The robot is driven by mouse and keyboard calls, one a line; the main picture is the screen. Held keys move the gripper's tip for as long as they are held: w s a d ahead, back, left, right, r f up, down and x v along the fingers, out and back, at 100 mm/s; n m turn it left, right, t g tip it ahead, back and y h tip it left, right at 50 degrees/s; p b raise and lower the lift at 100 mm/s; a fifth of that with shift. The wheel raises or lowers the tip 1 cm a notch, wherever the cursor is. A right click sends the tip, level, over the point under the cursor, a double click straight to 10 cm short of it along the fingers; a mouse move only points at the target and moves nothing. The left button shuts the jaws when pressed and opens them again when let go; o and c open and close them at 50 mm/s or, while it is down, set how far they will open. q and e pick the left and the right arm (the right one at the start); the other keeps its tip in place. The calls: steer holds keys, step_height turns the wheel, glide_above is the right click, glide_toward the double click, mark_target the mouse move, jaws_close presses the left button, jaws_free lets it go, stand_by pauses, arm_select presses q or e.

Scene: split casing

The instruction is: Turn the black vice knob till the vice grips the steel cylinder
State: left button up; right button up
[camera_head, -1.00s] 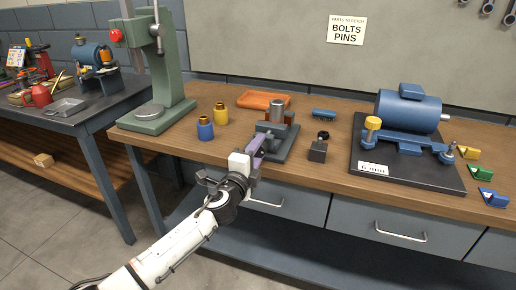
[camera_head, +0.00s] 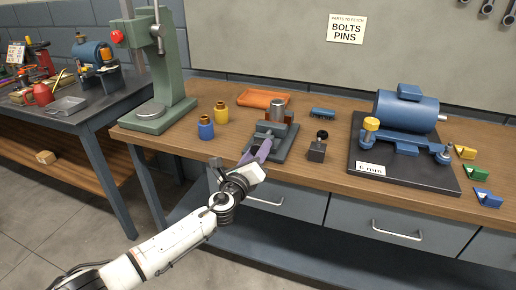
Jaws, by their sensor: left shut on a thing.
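The grey vice (camera_head: 285,145) stands near the front edge of the wooden bench. The steel cylinder (camera_head: 278,103) stands upright in it, beside brownish jaw parts; I cannot tell whether the jaws touch it. My left gripper (camera_head: 262,147) reaches in from the front with its purple fingers at the vice's near side. It is shut on the vice's black knob, which the fingers hide. My right gripper is not in view.
A small dark block with a black knob (camera_head: 317,150) and a blue motor (camera_head: 405,115) stand right.

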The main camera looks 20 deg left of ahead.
arm_select(q)
steer(key=shift+m+p, duration=0.3)
steer(key=shift+m, duration=0.8)
steer(key=o, duration=1.1)
steer(key=shift+c, duration=0.2)
steer(key=shift+s, duration=0.1)
steer(key=s+p, duration=0.1)
steer(key=s, duration=0.9)
steer(key=shift+a, duration=0.2)
